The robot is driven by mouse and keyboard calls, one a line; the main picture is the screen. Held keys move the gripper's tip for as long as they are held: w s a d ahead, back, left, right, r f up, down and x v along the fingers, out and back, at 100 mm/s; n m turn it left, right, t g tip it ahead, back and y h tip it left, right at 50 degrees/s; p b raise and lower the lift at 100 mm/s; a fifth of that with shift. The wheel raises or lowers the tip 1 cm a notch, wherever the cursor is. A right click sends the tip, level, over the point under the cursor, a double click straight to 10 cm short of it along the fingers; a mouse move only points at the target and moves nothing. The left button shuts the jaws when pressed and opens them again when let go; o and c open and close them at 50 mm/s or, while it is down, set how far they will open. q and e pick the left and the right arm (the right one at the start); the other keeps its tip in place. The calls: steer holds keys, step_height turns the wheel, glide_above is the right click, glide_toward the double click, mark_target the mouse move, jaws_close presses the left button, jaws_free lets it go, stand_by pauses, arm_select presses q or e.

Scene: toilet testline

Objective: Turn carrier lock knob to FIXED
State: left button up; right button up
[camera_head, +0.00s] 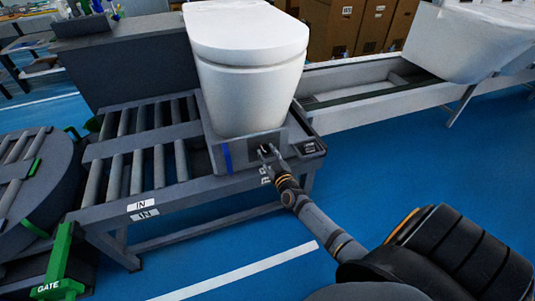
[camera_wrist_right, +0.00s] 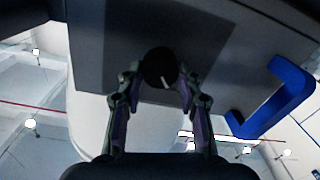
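The lock knob (camera_wrist_right: 159,67) is a round black knob with a short white mark, on the grey face of the carrier (camera_wrist_right: 225,65) in the right wrist view. The mark points down and slightly right there. My right gripper (camera_wrist_right: 159,78) has one finger on each side of the knob, with narrow gaps that look clear of it. In the head view the right gripper (camera_head: 267,151) is at the carrier's front face (camera_head: 218,158), under the white toilet (camera_head: 250,85), and mostly hides the knob. No FIXED label is readable. My left gripper is not in view.
A blue handle (camera_wrist_right: 280,97) stands out from the carrier beside the knob. The carrier sits at the end of a roller conveyor (camera_head: 145,150) marked IN. A green GATE post (camera_head: 62,265) stands at lower left. The blue floor (camera_head: 400,160) at right is open.

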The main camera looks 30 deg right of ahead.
steer(key=c, duration=0.4)
steer(key=shift+c, duration=0.2)
steer(key=shift+m, duration=0.4)
steer(key=m, duration=0.5)
steer(key=shift+d+m, duration=0.1)
steer(key=shift+m, duration=0.2)
steer(key=m, duration=0.5)
steer(key=shift+f+m+b, duration=0.15)
steer(key=shift+m+b, duration=0.15)
steer(key=shift+m+h, duration=0.4)
steer(key=shift+m, duration=0.7)
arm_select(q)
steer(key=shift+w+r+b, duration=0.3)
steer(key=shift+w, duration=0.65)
arm_select(e)
steer(key=shift+d+m+t, duration=0.1)
steer(key=shift+m+t, duration=0.2)
steer(key=shift+m, duration=0.9)
